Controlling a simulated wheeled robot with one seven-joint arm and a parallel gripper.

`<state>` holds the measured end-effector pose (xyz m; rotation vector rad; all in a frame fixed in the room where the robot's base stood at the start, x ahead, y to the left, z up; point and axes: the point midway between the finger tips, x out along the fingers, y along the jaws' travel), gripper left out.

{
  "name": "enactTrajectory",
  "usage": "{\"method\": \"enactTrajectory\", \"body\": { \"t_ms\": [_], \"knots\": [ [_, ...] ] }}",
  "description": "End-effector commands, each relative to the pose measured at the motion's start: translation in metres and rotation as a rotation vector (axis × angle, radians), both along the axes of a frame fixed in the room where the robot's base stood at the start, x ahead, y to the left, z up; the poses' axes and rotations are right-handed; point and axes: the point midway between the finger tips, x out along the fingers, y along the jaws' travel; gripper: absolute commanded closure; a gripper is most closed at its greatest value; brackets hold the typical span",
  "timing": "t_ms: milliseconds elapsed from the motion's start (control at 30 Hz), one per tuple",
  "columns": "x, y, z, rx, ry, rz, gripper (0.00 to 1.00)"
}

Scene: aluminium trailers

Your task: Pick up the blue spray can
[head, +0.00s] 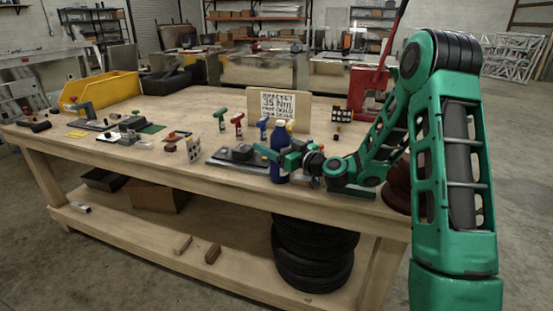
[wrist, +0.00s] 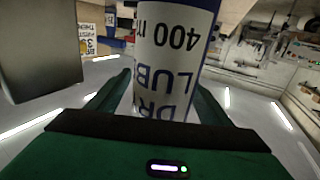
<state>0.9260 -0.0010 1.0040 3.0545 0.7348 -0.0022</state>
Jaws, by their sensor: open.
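The blue spray can (head: 279,172) stands upright near the front edge of the wooden workbench. Its front is partly covered by my green gripper (head: 284,157), which reaches in from the right. In the wrist view the can (wrist: 172,52) fills the middle, showing a white label with dark blue, upside-down lettering, "400 m" and "LUB". My gripper's two fingers (wrist: 163,85) lie on either side of the can. They are open, with the can between them. Whether either finger touches the can is hard to tell.
A dark metal fixture (head: 238,156) sits just left of the can. Green (head: 222,118) and red (head: 237,122) tools stand behind, near a bracket sign (head: 277,105). A red press (head: 369,92) is at the back right. A yellow bin (head: 100,91) stands far left.

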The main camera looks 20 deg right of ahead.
Motion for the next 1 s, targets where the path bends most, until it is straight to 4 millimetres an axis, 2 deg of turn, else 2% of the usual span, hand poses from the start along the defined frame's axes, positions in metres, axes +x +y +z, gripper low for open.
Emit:
{"method": "enactTrajectory", "body": {
  "t_ms": [267, 300, 500, 567, 833, 1000],
  "knots": [
    [0.0044, 0.0024, 0.0003, 0.001, 0.0, 0.0, 0.27],
    [0.0043, 0.0023, 0.0003, 0.001, 0.0, 0.0, 0.3],
    [0.0042, 0.0024, 0.0002, 0.0, 0.0, 0.0, 0.77],
    [0.0043, 0.0024, 0.0008, 0.0, -0.001, 0.0, 0.87],
    [0.0042, 0.0025, 0.0018, 0.0, -0.001, 0.0, 0.87],
    [0.0041, 0.0029, 0.0101, -0.002, -0.003, 0.001, 0.87]
  ]
}}
